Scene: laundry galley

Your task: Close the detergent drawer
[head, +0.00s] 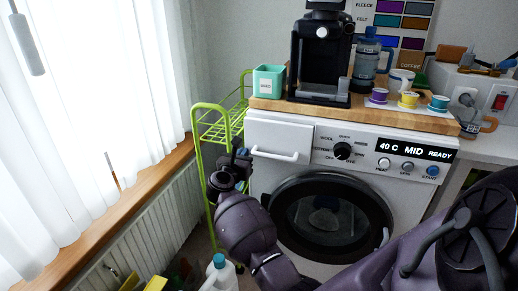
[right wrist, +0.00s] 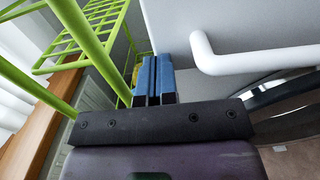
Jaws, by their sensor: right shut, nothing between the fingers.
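The detergent drawer (head: 280,132) is the white panel at the upper left of the washing machine's front, with a white bar handle (head: 275,154). I cannot tell clearly how far it stands out from the machine. The handle shows large at the upper right of the right wrist view (right wrist: 265,62). My right gripper (head: 240,158) is just left of the drawer handle, apart from it. Its blue fingertips (right wrist: 153,75) are together with nothing between them, beside the machine's left edge. My left gripper is not in view.
A green wire rack (head: 222,122) stands close to the left of my right gripper. The washing machine's round door (head: 328,218) is below the drawer. A wooden top (head: 350,113) carries a coffee machine (head: 320,60) and a mint canister (head: 269,82). A bottle (head: 220,275) stands low in front.

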